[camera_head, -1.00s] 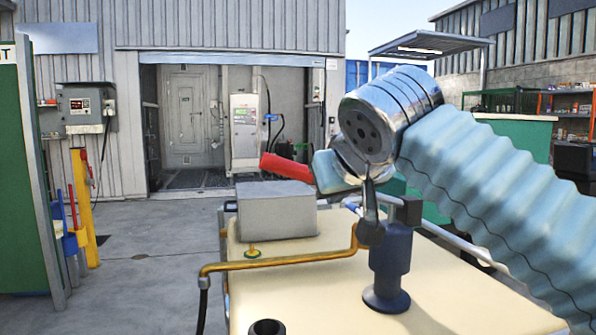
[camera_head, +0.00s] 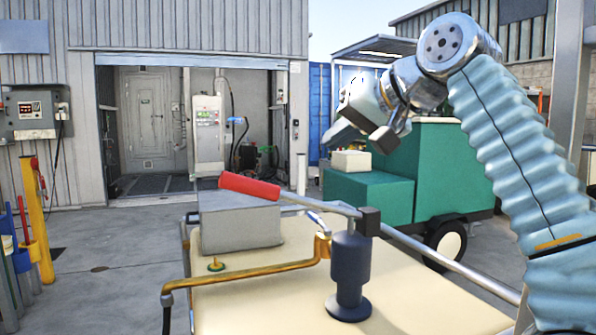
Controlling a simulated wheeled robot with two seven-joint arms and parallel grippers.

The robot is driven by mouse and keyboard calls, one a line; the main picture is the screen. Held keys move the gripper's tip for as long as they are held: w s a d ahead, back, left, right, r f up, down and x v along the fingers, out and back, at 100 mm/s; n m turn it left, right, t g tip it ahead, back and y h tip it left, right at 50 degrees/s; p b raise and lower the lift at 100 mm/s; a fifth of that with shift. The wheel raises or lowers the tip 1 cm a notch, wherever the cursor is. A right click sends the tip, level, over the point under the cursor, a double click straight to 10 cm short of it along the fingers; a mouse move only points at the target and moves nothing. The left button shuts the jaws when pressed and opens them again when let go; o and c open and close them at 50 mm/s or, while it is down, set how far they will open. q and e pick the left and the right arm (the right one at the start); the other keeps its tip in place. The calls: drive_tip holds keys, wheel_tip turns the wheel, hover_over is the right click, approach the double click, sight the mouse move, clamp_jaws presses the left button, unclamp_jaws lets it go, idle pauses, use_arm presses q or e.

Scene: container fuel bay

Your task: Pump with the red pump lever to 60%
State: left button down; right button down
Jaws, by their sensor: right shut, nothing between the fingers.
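The red pump lever (camera_head: 250,187) has a red grip and a grey rod. It slants gently up to the left from the dark blue hand pump (camera_head: 350,265), which stands on a cream table top. My right gripper (camera_head: 345,132) is above and to the right of the red grip, apart from it. It is shut and empty, and its tip points down to the left. No percentage reading is legible. My left gripper is not in view.
A grey box (camera_head: 240,222) sits on the cream table top (camera_head: 270,303) under the lever. A brass pipe (camera_head: 245,275) runs from the pump across the table. Green containers (camera_head: 435,168) stand behind on the right. A yellow post (camera_head: 37,220) stands on the left.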

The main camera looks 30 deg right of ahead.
hover_over(300, 199)
drive_tip(key=s+a, duration=0.1)
drive_tip(key=s, duration=0.3)
wheel_tip(300, 199, down, 4)
drive_tip(key=f, duration=0.1)
drive_tip(key=shift+w+a+f+b, duration=0.5)
drive_tip(key=shift+w+f, duration=0.15)
drive_tip(key=shift+f, duration=0.15)
drive_tip(key=shift+w+a+f+b, duration=0.5)
drive_tip(key=shift+w+f, duration=0.15)
drive_tip(key=shift+f, duration=0.15)
